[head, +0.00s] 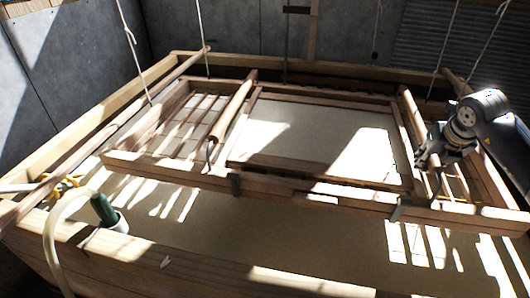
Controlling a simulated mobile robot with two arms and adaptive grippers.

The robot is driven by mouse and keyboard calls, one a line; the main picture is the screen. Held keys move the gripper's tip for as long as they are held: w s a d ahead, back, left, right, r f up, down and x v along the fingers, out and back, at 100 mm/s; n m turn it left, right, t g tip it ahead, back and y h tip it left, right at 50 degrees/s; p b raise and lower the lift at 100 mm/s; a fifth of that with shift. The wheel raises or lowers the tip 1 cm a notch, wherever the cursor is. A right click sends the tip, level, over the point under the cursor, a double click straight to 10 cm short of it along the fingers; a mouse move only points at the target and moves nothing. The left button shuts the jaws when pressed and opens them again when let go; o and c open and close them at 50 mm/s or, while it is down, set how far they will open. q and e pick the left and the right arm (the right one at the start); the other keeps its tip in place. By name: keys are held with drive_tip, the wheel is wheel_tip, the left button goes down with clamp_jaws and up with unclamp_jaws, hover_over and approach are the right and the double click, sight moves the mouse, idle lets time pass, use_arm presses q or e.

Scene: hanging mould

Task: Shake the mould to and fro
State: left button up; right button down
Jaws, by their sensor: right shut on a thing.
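The mould (300,183) is a wooden frame hanging by ropes over a vat of pale liquid. A pale sheet area (325,135) fills its middle, crossed by sunlight and shadow. Two round wooden handles run across it, a left handle (233,105) and a right handle (412,118). My right gripper (432,165) comes in from the right and is shut on the right handle near its front end; the fingers partly hide the grip. No gripper of mine is at the left handle, and my left gripper is not in view.
The wooden vat (200,255) surrounds the mould, with open liquid in front of it. Ropes (130,40) hang at both sides. A green-and-white object (107,212) and a pale hose (52,235) sit at the front left rim. Grey walls stand behind.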

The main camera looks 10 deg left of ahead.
drive_tip(key=shift+s+f, duration=0.1)
drive_tip(key=shift+s, duration=0.05)
drive_tip(key=s, duration=0.4)
drive_tip(key=s+b, duration=0.1)
drive_tip(key=s, duration=0.3)
drive_tip(key=shift+a, duration=0.2)
drive_tip(key=shift+w, duration=0.1)
drive_tip(key=w, duration=0.8)
drive_tip(key=shift+d+p, duration=0.25)
drive_tip(key=shift+p, duration=0.1)
drive_tip(key=shift+s, duration=0.1)
